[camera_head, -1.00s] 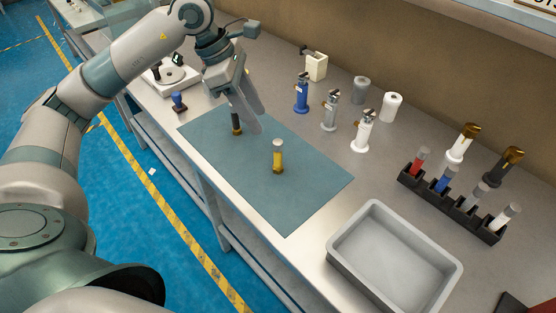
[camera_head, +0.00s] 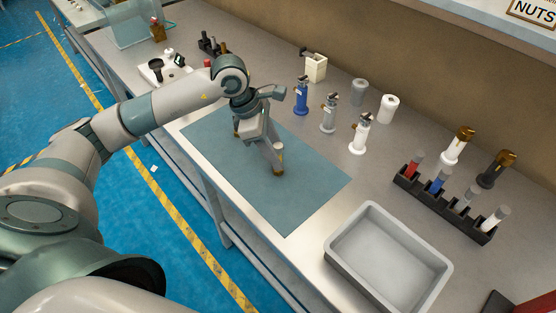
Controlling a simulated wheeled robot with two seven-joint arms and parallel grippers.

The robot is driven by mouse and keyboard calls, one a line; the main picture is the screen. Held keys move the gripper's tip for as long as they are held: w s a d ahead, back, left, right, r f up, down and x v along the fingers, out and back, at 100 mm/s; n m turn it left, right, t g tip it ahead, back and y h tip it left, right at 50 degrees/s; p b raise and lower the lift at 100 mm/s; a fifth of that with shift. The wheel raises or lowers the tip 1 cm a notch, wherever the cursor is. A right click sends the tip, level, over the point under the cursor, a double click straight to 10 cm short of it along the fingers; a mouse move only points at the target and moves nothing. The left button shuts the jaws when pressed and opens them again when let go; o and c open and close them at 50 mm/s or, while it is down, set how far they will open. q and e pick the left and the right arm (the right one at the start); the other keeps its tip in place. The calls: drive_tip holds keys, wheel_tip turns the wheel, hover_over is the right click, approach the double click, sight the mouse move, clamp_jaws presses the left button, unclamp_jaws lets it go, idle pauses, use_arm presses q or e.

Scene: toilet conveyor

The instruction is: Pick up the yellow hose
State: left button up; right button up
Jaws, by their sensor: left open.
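The yellow hose (camera_head: 280,157) stands upright on the blue-green mat (camera_head: 305,190). Only part of it shows; a finger of my left gripper (camera_head: 267,155) covers much of it. My left gripper is open, with its fingers pointing down close beside the yellow hose. I cannot tell whether it touches the hose. A dark hose with a gold base (camera_head: 236,134) stands on the mat to the left, mostly hidden behind my gripper. My right gripper is out of view.
Blue, grey and white dispensers (camera_head: 329,112) stand behind the mat. A black rack (camera_head: 443,205) holds red, blue, grey and white pieces at the right. A grey tray (camera_head: 388,255) is at the front right. The mat's right part is clear.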

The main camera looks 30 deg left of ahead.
use_arm(q)
drive_tip(key=shift+f, duration=0.1)
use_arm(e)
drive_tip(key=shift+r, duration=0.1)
use_arm(q)
drive_tip(key=shift+w+d+f+p, duration=0.2)
drive_tip(key=shift+w+f+p, duration=0.05)
drive_tip(key=shift+f+p, duration=0.25)
drive_tip(key=p+x, duration=0.1)
drive_tip(key=x, duration=0.2)
drive_tip(key=shift+w+p, duration=0.2)
drive_tip(key=shift+p, duration=0.15)
drive_tip(key=shift+f, duration=0.25)
drive_tip(key=shift+w+d+f, duration=0.1)
drive_tip(key=shift+f, duration=0.15)
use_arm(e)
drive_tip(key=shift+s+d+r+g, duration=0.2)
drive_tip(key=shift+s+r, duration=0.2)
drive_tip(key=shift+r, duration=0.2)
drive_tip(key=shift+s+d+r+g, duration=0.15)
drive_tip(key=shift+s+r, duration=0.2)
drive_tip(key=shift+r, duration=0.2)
use_arm(q)
clamp_jaws()
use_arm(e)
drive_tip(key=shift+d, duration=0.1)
